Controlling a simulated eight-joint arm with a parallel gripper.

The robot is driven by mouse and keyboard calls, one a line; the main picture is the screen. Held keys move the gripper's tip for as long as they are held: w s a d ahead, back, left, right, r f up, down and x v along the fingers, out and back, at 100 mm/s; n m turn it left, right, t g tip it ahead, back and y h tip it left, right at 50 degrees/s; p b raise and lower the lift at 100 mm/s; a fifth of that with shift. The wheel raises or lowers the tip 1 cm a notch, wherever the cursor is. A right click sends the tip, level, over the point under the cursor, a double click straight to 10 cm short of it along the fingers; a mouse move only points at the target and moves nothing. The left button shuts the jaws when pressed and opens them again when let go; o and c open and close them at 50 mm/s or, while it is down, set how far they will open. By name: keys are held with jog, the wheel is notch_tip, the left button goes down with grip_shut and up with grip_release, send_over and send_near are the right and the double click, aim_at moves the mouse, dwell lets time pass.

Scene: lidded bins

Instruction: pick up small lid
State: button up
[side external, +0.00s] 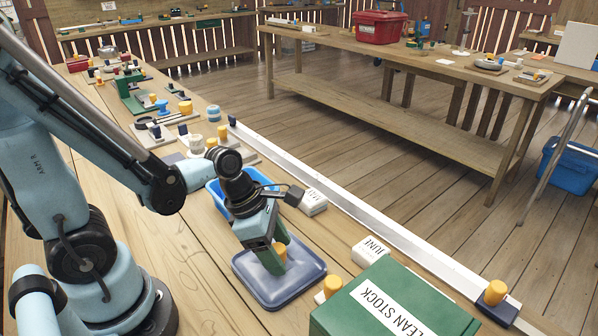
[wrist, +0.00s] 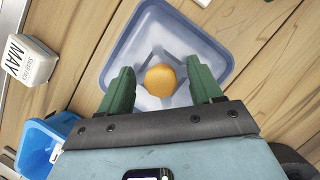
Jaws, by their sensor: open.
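The small lid (side external: 279,279) is a blue-grey rounded square with a yellow knob (side external: 281,252) at its middle, lying on the wooden bench. It also shows in the wrist view (wrist: 205,45), with its yellow knob (wrist: 160,80) between my fingers. My gripper (side external: 267,255) is low over the lid, pointing down at the knob. In the wrist view its two green fingers (wrist: 162,88) are open, one on each side of the knob, with gaps visible. The side external view partly hides the knob behind a finger.
A blue bin (side external: 216,197) stands just behind my gripper, also in the wrist view (wrist: 38,148). White month blocks (side external: 312,203) lie near the white rail. A green "CLEAN STOCK" box (side external: 390,305) stands close in front of the lid. Bare bench lies left of the lid.

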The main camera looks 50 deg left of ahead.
jog(key=shift+f, duration=0.1)
jog(key=c, duration=1.2)
jog(key=shift+o, duration=0.2)
